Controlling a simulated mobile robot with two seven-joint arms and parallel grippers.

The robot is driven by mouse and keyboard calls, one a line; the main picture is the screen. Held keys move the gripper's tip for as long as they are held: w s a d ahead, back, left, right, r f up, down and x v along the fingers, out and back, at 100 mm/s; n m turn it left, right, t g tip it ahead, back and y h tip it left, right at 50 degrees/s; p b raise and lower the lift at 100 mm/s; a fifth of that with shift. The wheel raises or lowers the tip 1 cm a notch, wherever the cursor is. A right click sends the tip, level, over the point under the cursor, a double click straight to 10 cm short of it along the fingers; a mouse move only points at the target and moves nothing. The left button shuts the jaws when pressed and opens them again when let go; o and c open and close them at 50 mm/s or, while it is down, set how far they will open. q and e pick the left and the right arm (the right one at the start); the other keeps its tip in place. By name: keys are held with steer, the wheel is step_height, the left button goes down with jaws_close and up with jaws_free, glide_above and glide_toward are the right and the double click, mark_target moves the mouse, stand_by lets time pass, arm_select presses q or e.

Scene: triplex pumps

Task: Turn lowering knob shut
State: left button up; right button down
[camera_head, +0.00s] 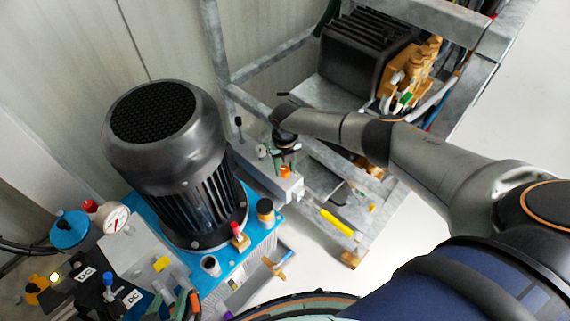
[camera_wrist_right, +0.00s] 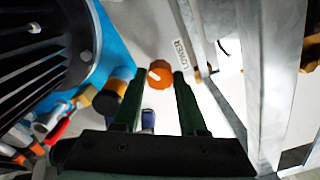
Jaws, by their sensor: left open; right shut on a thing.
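The lowering knob (camera_wrist_right: 161,76) is orange, with a pale pointer mark on it. It lies between the fingertips in the right wrist view, beside a label (camera_wrist_right: 182,42) that seems to read LOWER. It also shows as a small orange spot in the head view (camera_head: 285,172), on a pale grey block (camera_head: 291,189). My right gripper (camera_head: 284,160) reaches down to it from above. Its two dark green fingers in the wrist view (camera_wrist_right: 160,82) are shut on the knob's sides. My left gripper does not show in either view.
A big black motor (camera_head: 165,150) stands on a blue base (camera_head: 255,235) left of the knob. A grey metal frame (camera_head: 375,225) with a yellow-marked bar stands to the right. Gauges, valves and levers crowd the lower left. Open floor (camera_head: 400,240) lies right of the frame.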

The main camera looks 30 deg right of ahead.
steer(key=m+p, duration=0.1)
steer(key=m, duration=0.3)
steer(key=shift+m, duration=0.4)
steer(key=shift+p, duration=0.3)
steer(key=shift+m, duration=0.4)
steer(key=shift+c, duration=2.2)
jaws_free()
steer(key=shift+r, duration=0.1)
